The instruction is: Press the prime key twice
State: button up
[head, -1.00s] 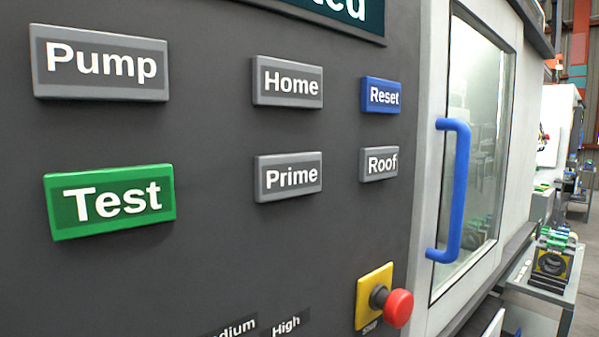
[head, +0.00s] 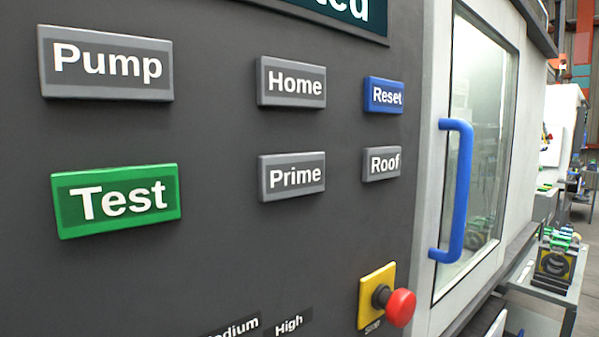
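The prime key (head: 292,177) is a grey rectangular key with white lettering, in the middle of the dark control panel (head: 230,240) in the head view. My gripper is not in view.
The Pump key (head: 106,64), green Test key (head: 117,200) and blue Reset key (head: 384,95) surround it. A red stop button (head: 400,307) on a yellow plate sticks out at the lower right. A blue door handle (head: 458,190) juts out farther right.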

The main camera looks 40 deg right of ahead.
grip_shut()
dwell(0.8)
